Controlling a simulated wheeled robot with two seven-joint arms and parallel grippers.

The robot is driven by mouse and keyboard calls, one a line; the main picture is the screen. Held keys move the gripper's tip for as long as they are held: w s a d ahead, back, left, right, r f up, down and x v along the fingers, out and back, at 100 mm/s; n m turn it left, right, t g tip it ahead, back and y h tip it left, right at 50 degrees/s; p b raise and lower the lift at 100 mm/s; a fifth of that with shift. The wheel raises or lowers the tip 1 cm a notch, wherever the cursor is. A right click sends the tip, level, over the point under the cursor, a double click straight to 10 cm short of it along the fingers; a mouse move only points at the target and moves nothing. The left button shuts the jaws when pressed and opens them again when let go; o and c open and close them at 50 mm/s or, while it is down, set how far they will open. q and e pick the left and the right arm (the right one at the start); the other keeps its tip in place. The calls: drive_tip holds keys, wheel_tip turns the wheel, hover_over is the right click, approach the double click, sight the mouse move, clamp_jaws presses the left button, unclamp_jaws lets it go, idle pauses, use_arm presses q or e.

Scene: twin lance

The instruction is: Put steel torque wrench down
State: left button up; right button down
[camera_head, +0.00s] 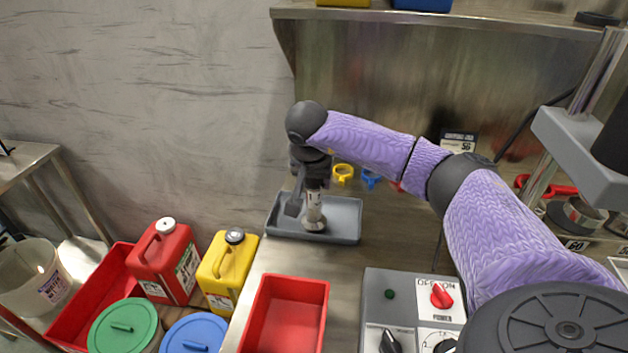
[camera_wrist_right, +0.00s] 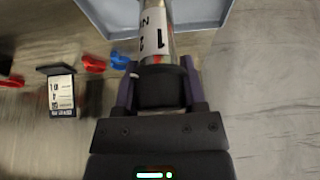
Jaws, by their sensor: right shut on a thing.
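The steel torque wrench (camera_head: 314,213) is upright, a shiny cylinder with a white label, over the grey tray (camera_head: 345,222) in the head view. I cannot tell whether its lower end touches the tray floor. My right gripper (camera_head: 311,184) is shut on its upper part. In the right wrist view, the gripper (camera_wrist_right: 160,88) holds the dark upper part of the wrench, and its labelled steel shaft (camera_wrist_right: 155,35) extends toward the pale tray (camera_wrist_right: 205,14). The rest of the wrench is cut off there. My left gripper is not in view.
A red bin (camera_head: 285,312) stands in front of the tray, with a control box (camera_head: 405,300) to its right. Yellow (camera_head: 343,173) and blue (camera_head: 370,178) ring pieces sit behind the tray. Yellow (camera_head: 226,270) and red jugs (camera_head: 168,265) stand to the left.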

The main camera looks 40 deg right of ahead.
drive_tip(key=shift+f, duration=0.1)
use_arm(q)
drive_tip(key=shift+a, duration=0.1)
use_arm(e)
drive_tip(key=shift+c, duration=0.8)
unclamp_jaws()
drive_tip(key=shift+r, duration=0.25)
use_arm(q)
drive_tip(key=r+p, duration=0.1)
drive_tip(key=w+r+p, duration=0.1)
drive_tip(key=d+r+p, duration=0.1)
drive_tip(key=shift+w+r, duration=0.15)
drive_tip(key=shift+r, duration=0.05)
use_arm(e)
drive_tip(key=v, duration=1.1)
drive_tip(key=shift+a+r, duration=0.2)
drive_tip(key=shift+r, duration=0.15)
drive_tip(key=shift+s, duration=0.15)
